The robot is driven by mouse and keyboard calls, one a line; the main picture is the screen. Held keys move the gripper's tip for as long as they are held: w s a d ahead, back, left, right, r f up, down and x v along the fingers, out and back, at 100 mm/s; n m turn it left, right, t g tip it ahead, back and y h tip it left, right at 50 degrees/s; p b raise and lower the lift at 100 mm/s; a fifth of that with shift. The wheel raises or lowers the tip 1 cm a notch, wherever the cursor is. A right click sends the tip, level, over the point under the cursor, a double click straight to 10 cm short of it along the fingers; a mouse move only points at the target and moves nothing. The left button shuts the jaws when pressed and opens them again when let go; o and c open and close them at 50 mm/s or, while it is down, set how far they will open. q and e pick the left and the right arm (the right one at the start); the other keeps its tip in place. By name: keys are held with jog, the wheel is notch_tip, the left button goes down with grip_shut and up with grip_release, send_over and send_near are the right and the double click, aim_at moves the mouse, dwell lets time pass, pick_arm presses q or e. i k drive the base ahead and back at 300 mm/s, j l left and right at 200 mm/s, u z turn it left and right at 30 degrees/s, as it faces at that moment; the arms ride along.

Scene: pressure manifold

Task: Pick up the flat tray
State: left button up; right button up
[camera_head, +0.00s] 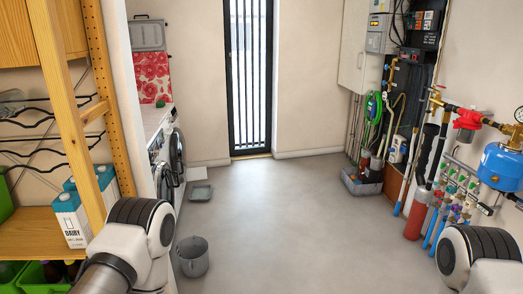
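Parts of my own arms show at the lower left and lower right, both well nearer to me than the tray. Neither gripper is in view.
A grey bucket (193,257) stands on the floor nearer than the tray. Another grey item (196,174) lies just behind the tray. Washing machines (176,152) and a wooden shelf (42,222) line the left; pipes and a blue tank (500,166) line the right. The middle floor is clear.

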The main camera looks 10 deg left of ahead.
aim_at(198, 192)
jog(key=i, duration=1.05)
jog(key=i+j+z, duration=0.1)
jog(key=i, duration=0.95)
jog(key=i+j, duration=0.15)
jog(key=i, duration=0.95)
jog(key=i+u, duration=0.25)
jog(key=i, duration=0.25)
jog(key=i+u, duration=0.25)
jog(key=i, duration=0.25)
jog(key=i+l+u, duration=0.1)
jog(key=i+u, duration=0.15)
jog(key=i, duration=0.25)
jog(key=i+l+u, duration=0.25)
jog(key=i, duration=0.2)
jog(key=i+l+u, duration=0.25)
jog(key=i, duration=0.25)
jog(key=i+l+u, duration=0.1)
jog(key=i+u, duration=0.35)
jog(key=i+l+u, duration=0.25)
jog(key=u, duration=0.2)
jog(key=i+l+u, duration=0.25)
jog(key=u, duration=0.15)
jog(key=i+l+u, duration=0.2)
jog(key=l+u, duration=0.25)
